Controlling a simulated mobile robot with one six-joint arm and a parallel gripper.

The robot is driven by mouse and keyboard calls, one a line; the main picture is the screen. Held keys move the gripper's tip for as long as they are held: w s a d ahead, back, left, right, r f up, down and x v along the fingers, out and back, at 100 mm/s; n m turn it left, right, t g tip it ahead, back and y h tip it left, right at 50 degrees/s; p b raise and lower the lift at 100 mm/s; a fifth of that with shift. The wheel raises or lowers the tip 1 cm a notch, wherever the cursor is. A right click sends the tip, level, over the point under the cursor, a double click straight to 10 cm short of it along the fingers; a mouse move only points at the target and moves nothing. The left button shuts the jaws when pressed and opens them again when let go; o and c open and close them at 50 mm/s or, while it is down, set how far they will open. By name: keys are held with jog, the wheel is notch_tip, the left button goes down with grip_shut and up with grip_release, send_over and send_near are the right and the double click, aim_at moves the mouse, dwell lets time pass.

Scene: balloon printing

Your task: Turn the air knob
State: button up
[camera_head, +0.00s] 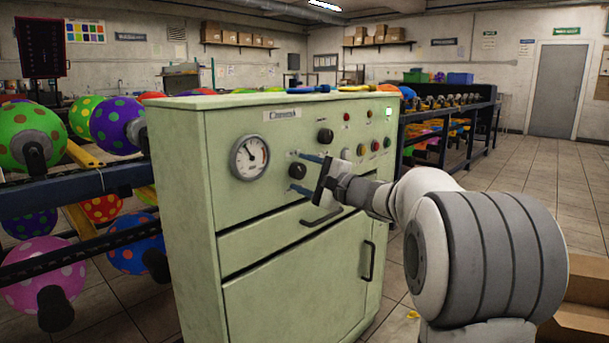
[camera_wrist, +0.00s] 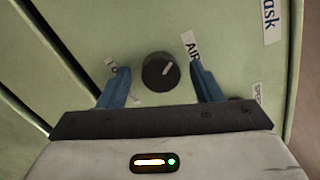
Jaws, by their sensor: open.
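The air knob (camera_wrist: 161,71) is a round black knob with a pale pointer line, on the green cabinet front. A label reading "AIR" sits beside it in the wrist view. My gripper (camera_wrist: 160,85) has two blue fingers spread apart, one on each side of the knob, with a gap to it on both sides. In the head view my gripper (camera_head: 306,172) points at the cabinet, its fingers above and below a black knob (camera_head: 297,170) next to the gauge. I cannot tell whether the fingertips touch the panel.
The green cabinet (camera_head: 290,225) carries a round gauge (camera_head: 249,157), another black knob (camera_head: 325,136) and several small coloured buttons. A drawer handle (camera_head: 322,217) lies below my gripper. Racks with balloons (camera_head: 40,190) stand at left. A cardboard box (camera_head: 580,320) is at lower right.

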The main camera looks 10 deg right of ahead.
jog(key=p+v, duration=0.2)
jog(key=v, duration=0.5)
jog(key=shift+s+d, duration=0.25)
jog(key=shift+s, duration=0.1)
